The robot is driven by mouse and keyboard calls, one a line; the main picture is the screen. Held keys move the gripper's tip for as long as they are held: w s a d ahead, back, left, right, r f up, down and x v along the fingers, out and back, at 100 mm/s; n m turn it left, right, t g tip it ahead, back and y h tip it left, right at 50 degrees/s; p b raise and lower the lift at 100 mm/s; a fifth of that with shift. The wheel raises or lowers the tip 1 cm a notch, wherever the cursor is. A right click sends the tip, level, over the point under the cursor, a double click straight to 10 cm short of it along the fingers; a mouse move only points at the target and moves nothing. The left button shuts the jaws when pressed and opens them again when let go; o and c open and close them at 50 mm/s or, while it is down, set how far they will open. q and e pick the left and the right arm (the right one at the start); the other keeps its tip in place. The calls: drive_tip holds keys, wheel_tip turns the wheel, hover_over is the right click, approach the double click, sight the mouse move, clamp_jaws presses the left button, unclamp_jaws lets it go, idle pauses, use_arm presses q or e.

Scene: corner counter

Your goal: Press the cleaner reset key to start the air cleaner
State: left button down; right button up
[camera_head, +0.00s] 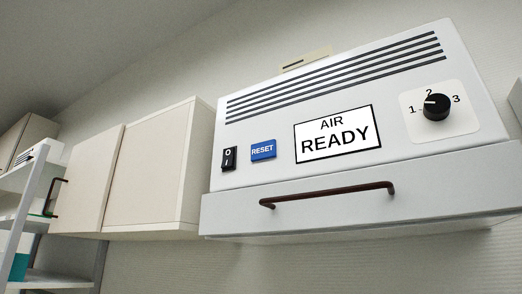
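The air cleaner (390,147) is a white box with dark vent slots along its upper front. Its blue reset key (263,150), marked RESET, is on the left part of the front. A black rocker switch (229,158) marked O and I is just left of the key. A display (337,134) to the right of the key reads AIR READY. A black dial (436,107) with marks 1, 2 and 3 is at the right. Neither of my grippers is in view.
A drawer-like front with a dark brown handle (327,195) lies below the air cleaner. Beige cabinets (158,168) stand to the left. A white shelf rack (28,207) is at the far left. The space in front of the key looks clear.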

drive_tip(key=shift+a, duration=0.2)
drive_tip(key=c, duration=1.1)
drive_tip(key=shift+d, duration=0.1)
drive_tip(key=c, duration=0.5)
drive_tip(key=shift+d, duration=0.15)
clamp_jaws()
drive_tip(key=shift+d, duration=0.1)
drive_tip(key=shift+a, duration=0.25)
